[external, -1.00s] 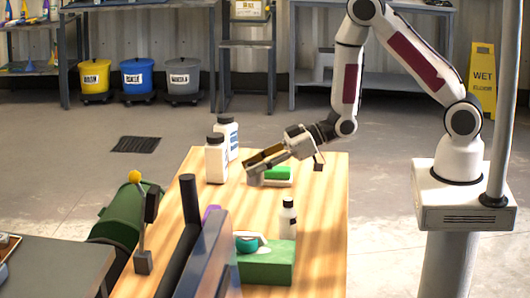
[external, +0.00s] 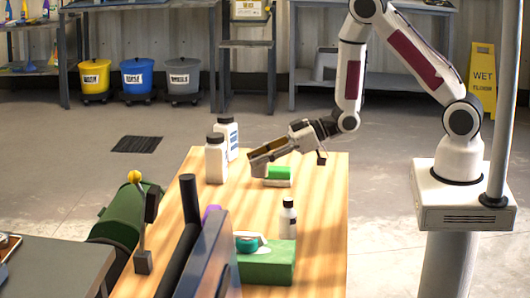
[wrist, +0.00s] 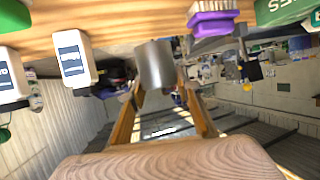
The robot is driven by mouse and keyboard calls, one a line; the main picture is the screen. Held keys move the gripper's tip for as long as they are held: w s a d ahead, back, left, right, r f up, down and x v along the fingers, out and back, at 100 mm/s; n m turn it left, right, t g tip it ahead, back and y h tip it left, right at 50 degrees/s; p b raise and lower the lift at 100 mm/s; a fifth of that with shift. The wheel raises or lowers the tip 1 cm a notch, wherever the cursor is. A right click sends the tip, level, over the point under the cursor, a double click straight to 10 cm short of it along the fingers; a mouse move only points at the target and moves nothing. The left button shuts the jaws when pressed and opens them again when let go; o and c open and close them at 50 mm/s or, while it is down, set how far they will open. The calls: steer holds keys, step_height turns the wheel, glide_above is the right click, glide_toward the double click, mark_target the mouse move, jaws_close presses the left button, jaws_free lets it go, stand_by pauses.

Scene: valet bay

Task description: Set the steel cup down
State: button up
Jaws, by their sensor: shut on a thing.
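The steel cup (wrist: 155,66) is a plain grey cylinder between my fingertips in the wrist view. My gripper (wrist: 163,92) is shut on it, with one finger on each side. In the external view my gripper (external: 262,158) reaches left over the wooden table, beside the two white bottles. The cup (external: 257,168) shows there only as a small grey shape at the gripper's tip. It appears to be held a little above the tabletop, though the exact gap cannot be told.
Two white bottles (external: 216,160) stand left of the gripper. A green-and-white block (external: 279,175) lies close to its right. A small white bottle (external: 288,218) and a green box (external: 267,262) are nearer the camera. A purple brush (wrist: 212,20) shows in the wrist view. Bare wood (external: 325,190) lies to the right.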

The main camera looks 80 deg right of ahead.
steer(key=s+d+n+g+y, duration=0.1)
steer(key=s+d+n+y, duration=0.1)
steer(key=s, duration=0.5)
steer(key=s+a+n+g+y, duration=0.4)
steer(key=s+a, duration=0.3)
steer(key=s, duration=0.3)
steer(key=shift+s+a+r+n+y, duration=0.15)
steer(key=shift+s+a+n+y, duration=0.2)
steer(key=shift+n+y, duration=0.5)
steer(key=shift+f, duration=2.95)
steer(key=shift+f, duration=0.1)
steer(key=shift+f, duration=2)
steer(key=shift+f, duration=0.1)
